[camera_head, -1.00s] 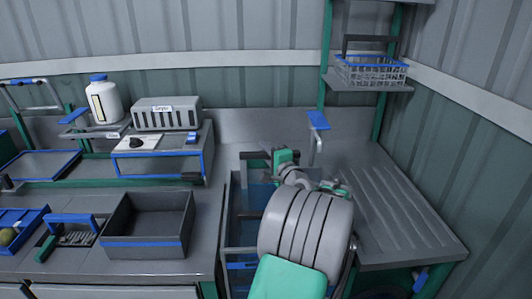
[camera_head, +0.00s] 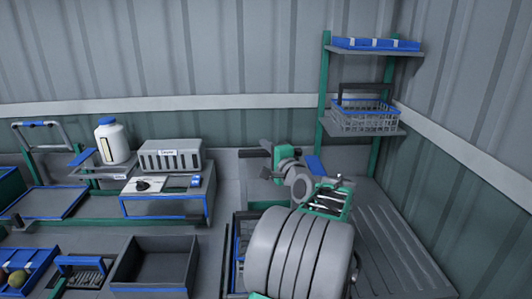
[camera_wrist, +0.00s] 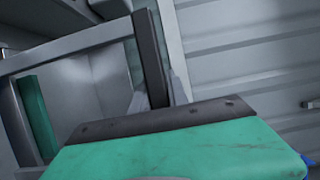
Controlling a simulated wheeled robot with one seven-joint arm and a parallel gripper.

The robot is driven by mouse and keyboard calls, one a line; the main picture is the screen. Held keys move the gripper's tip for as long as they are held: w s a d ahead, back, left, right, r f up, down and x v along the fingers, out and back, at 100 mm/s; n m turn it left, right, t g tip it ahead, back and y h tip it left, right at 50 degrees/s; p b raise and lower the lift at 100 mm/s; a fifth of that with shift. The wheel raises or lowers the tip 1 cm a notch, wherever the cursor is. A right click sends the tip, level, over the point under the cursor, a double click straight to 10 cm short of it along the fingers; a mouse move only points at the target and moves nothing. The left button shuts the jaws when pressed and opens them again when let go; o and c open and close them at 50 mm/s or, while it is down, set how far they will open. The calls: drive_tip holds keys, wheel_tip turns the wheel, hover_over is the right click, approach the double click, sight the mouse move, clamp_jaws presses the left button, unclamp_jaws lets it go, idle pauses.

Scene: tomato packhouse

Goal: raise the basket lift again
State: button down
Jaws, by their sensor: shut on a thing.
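My gripper (camera_head: 272,153) is shut on a dark bar (camera_head: 250,152), a handle of the basket lift as far as I can tell. In the wrist view the dark bar (camera_wrist: 150,55) stands between the two grey fingers of my gripper (camera_wrist: 157,92), above its green body. A grey frame (camera_wrist: 70,55) shows to the left. In the head view the sink basin (camera_head: 238,250) lies below, with a strip of its rim and some blue in view. My arm hides most of it, so I cannot see the basket or how high the lift stands.
A ribbed drainboard (camera_head: 395,240) is clear on the right. A wire basket (camera_head: 365,118) sits on a wall shelf, with a blue tray (camera_head: 375,44) above. A blue-topped tap (camera_head: 314,164) is close right.

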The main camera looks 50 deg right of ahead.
drive_tip(key=shift+r, duration=0.6)
drive_tip(key=c, duration=1.6)
unclamp_jaws()
drive_tip(key=shift+c, duration=0.2)
drive_tip(key=o, duration=0.3)
drive_tip(key=shift+f, duration=0.1)
drive_tip(key=shift+o, duration=0.3)
drive_tip(key=shift+f, duration=0.15)
drive_tip(key=b+v, duration=0.1)
drive_tip(key=v, duration=0.6)
drive_tip(key=shift+s+a+b, duration=0.25)
drive_tip(key=shift+s+b, duration=0.05)
drive_tip(key=shift+b, duration=0.05)
